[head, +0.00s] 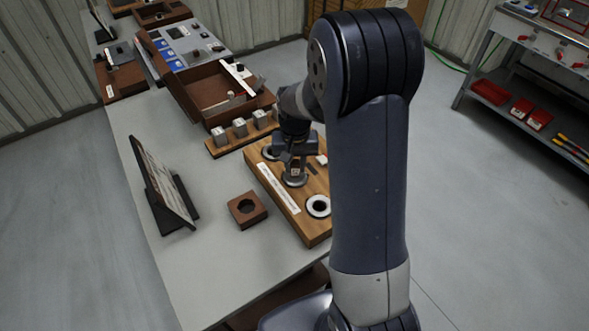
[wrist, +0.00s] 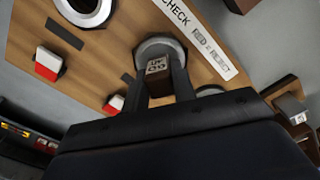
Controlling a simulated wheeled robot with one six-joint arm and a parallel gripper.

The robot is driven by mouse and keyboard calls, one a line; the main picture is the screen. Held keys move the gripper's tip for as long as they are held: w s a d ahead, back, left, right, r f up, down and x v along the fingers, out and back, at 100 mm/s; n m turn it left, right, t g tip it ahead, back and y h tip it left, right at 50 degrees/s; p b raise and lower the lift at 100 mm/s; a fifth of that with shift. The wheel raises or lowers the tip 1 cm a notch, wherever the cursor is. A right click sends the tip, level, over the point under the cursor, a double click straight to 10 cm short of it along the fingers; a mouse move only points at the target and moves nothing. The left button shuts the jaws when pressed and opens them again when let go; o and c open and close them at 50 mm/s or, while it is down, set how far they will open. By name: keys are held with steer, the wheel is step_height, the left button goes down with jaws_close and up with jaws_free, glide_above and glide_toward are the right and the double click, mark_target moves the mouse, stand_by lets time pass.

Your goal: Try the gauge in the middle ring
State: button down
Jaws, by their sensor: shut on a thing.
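The wooden board (head: 318,232) lies on the grey bench with a row of metal rings. The middle ring (head: 293,182) is right under my gripper (head: 296,164); it also shows in the wrist view (wrist: 153,42). My gripper is shut on the gauge, whose dark end with a printed label (wrist: 158,68) shows between the fingers. The gauge points down at the middle ring, and its lower end is hidden, so I cannot tell whether it is inside. The near ring (head: 318,206) is empty. The far ring (head: 269,153) is partly hidden by my gripper.
A brown block with a round hole (head: 262,214) and a tilted display (head: 165,185) stand left of the board. A rack of grey blocks (head: 240,128) and an open brown box (head: 203,99) are behind. Red-and-white markers (wrist: 46,65) sit on the board.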

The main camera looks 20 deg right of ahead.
stand_by(0.5)
steer(key=shift+r+p, duration=3.3)
steer(key=shift+r, duration=1.25)
